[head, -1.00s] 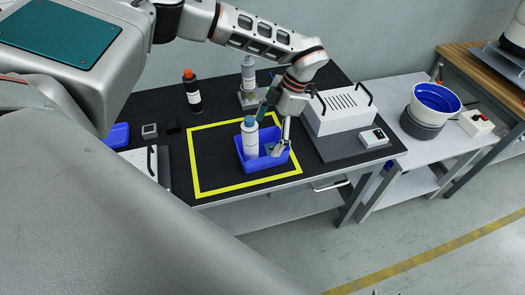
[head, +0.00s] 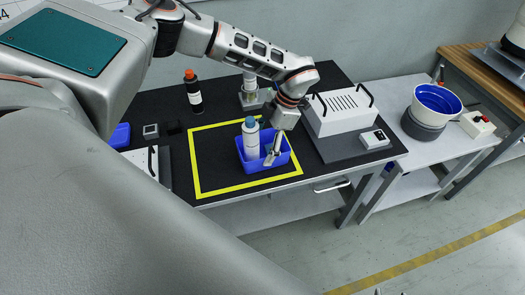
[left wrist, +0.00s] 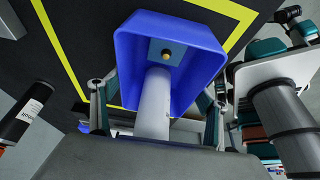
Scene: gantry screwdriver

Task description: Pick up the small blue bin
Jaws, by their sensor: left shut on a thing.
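The small blue bin (head: 254,167) stands upright inside the yellow outline on the black table mat. I cannot tell any gap under the bin. My right gripper is not in view.
A white box with black handles (head: 338,112) stands close right of the bin. A black bottle with an orange cap (head: 193,92) and a metal stand (head: 250,93) are behind. Another blue bin (head: 119,135) is at far left. The mat left of the bin is clear.

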